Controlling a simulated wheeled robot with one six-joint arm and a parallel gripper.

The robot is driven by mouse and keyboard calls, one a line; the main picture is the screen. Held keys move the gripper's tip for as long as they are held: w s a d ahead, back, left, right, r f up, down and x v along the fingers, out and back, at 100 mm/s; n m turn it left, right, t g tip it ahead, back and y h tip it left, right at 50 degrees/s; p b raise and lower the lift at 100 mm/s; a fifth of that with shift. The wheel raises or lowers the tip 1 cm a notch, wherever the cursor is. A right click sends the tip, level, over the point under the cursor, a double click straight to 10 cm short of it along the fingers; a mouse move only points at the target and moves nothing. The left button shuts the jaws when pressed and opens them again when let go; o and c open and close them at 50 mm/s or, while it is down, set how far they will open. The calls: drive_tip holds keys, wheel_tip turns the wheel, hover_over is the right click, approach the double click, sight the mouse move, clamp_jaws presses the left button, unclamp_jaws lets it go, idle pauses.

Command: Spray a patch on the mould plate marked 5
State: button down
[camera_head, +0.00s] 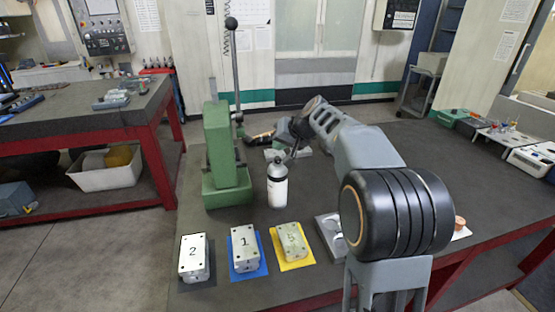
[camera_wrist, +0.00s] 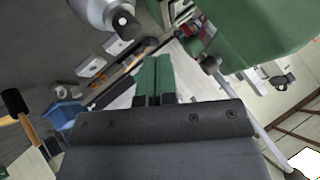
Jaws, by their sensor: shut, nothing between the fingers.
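Three pale mould plates stand in a row at the front of the bench. The right one (camera_head: 292,241) is on a yellow mat, looks slightly greenish, and has a faint mark that may be a 5. The others are marked 1 (camera_head: 244,247) and 2 (camera_head: 194,258). A white spray bottle (camera_head: 278,188) with a dark top stands upright behind the plates. My gripper (camera_wrist: 155,62) is shut and empty, its green fingers together. In the head view my arm reaches in from the right above and behind the bottle. A grey-white bottle shape (camera_wrist: 110,12) shows at the wrist view's top left, apart from the fingers.
A green lever press (camera_head: 225,150) stands left of the bottle and fills the wrist view's upper right (camera_wrist: 265,30). A grey tray (camera_head: 328,236) lies right of the plates, partly behind my arm. Trays and a green box (camera_head: 460,120) are at the far right.

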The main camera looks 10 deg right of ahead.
drive_tip(key=shift+r+p, duration=1.75)
drive_tip(key=shift+r, duration=0.95)
drive_tip(key=shift+r, duration=0.1)
idle(0.4)
wheel_tip(320, 180, down, 5)
drive_tip(key=shift+f+p, duration=0.1)
drive_tip(key=shift+p, duration=0.4)
drive_tip(key=shift+f+b, duration=0.55)
drive_tip(key=shift+b, duration=0.1)
drive_tip(key=shift+f, duration=0.1)
idle(2.0)
drive_tip(key=shift+f+b, duration=0.35)
drive_tip(key=shift+b, duration=0.25)
drive_tip(key=shift+f+b, duration=0.25)
drive_tip(key=shift+b, duration=0.1)
idle(0.4)
